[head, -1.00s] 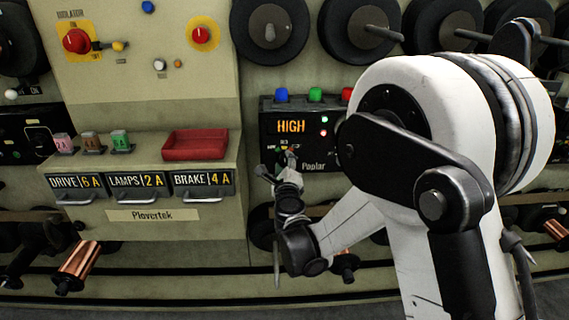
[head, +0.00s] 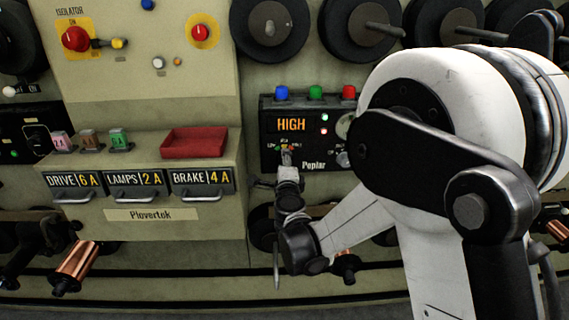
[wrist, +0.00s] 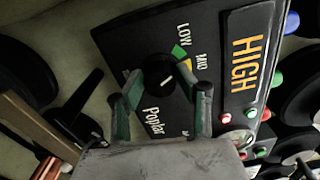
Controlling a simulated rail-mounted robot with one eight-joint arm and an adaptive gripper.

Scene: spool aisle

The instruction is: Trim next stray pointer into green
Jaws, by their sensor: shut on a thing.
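The Poplar panel (head: 297,160) is black with an orange HIGH display (head: 291,125). Below the display is a small selector with a coloured arc, partly hidden by my gripper (head: 286,158). In the wrist view the selector shows as a black round knob (wrist: 158,72) with a short white mark. A green patch (wrist: 180,51) and a yellow one lie beside it, near LOW and MID lettering. My gripper (wrist: 160,82) has its grey-green fingers on either side of the knob, shut on it. The far part of the scale is hidden by a finger.
Blue (head: 282,92), green (head: 315,93) and red (head: 349,92) buttons top the panel. A round gauge (head: 344,126) is partly behind my arm. To the left, a cabinet ledge holds a red tray (head: 194,142) above labelled drawers. Black spools (head: 270,30) hang above.

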